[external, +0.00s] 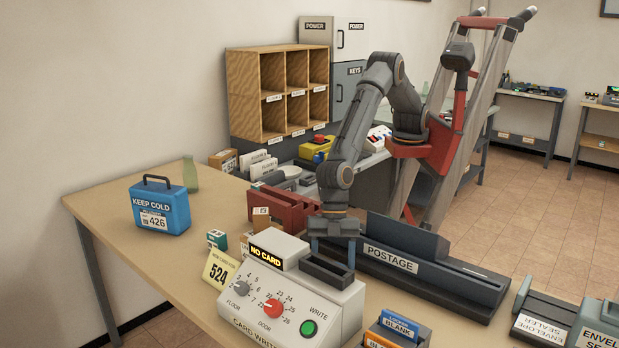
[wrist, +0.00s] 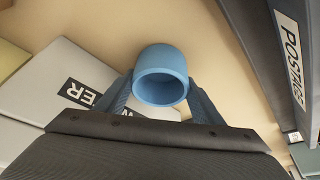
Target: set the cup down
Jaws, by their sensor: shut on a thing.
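A blue cup (wrist: 160,77) shows in the wrist view with its round open mouth facing the camera. My gripper (wrist: 160,88) is shut on it, one finger on each side. The tan tabletop (wrist: 118,32) shows around and beyond the cup; I cannot tell whether the cup touches it. In the external view my gripper (external: 335,245) points down between the card writer (external: 270,280) and the postage unit (external: 405,255). The cup is hidden there behind the card writer and the gripper.
The postage unit's dark side runs close on the right in the wrist view.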

